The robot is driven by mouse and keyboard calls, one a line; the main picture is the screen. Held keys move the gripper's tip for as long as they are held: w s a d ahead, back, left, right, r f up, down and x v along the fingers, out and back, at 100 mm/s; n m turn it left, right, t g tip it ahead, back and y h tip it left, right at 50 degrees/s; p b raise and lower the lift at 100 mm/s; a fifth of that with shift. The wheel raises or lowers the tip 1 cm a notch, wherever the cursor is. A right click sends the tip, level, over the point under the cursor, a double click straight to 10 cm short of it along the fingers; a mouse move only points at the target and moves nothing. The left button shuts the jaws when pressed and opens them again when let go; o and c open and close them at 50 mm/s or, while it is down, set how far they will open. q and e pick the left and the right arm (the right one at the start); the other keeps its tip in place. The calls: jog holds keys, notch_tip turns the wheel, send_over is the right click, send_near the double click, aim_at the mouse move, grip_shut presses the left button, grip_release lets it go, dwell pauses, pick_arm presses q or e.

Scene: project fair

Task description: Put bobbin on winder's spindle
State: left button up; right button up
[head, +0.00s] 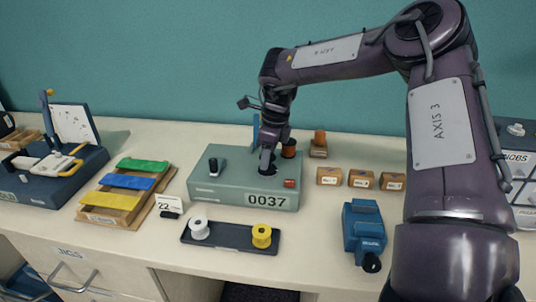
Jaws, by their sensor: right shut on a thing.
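The winder (230,194), a grey-green box marked 0037, stands at the middle of the table. My right gripper (267,165) reaches down over the right part of its top. It is shut on a small dark thing, apparently a bobbin (267,171), low over or touching the winder's top. The fingers and arm hide the spindle, so I cannot tell whether the bobbin is around it. A white bobbin (199,229) and a yellow bobbin (262,236) stand in a black tray (231,237) in front of the winder, with an empty stretch between them. My left gripper is not in view.
The winder's top carries a black knob (216,166) and a red button (290,183). Brown spools (319,138) stand behind it. Small labelled boxes (361,179) and a blue device (363,228) stand to the right. A wooden rack (107,215) stands left.

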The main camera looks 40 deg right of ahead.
jog(key=o, duration=1)
jog(key=shift+r, duration=0.1)
jog(key=r, duration=0.5)
jog(key=s+r, duration=0.1)
jog(key=r, duration=0.1)
jog(key=shift+d+r+b, duration=0.25)
jog(key=shift+d+b, duration=0.05)
